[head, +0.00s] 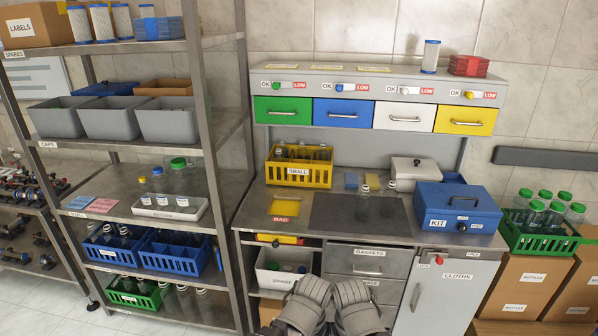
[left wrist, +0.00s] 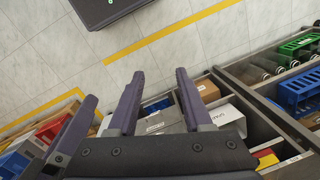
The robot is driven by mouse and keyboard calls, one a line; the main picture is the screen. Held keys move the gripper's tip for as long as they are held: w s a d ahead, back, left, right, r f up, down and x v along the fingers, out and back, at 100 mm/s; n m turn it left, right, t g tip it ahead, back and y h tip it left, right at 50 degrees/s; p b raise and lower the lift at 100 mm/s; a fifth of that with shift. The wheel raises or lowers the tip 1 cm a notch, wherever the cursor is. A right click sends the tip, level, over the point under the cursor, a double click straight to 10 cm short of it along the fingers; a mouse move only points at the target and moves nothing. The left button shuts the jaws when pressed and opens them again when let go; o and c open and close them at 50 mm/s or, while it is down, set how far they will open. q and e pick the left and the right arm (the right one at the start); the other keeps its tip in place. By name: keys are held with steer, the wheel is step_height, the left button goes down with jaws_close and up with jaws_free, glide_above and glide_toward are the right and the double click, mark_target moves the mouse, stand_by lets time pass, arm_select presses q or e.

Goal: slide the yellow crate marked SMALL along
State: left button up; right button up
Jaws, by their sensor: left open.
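The yellow crate marked SMALL (head: 298,174) stands upright on the workbench, at its back left below the green drawer. Several clear bottles with grey tops stand in it. Neither gripper is near the crate in the head view, where only grey ribbed parts of my arms show at the bottom middle. In the left wrist view my left gripper (left wrist: 158,75) is open, with nothing between its fingers, above floor and boxes. I cannot make out the yellow crate in that view.
On the workbench (head: 250,217), a yellow BAD plate (head: 284,206) lies in front of the crate. A dark mat (head: 340,216) with two bottles is to the right, then a blue KIT box (head: 457,205). A metal shelf post (head: 200,120) stands left of the bench.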

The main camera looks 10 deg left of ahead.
arm_select(q)
steer(key=shift+r, duration=0.2)
steer(key=shift+c, duration=1.3)
step_height(320, 180, up, 15)
steer(key=p, duration=1.5)
jaws_close()
steer(key=shift+w+f, duration=0.1)
steer(key=shift+f, duration=0.05)
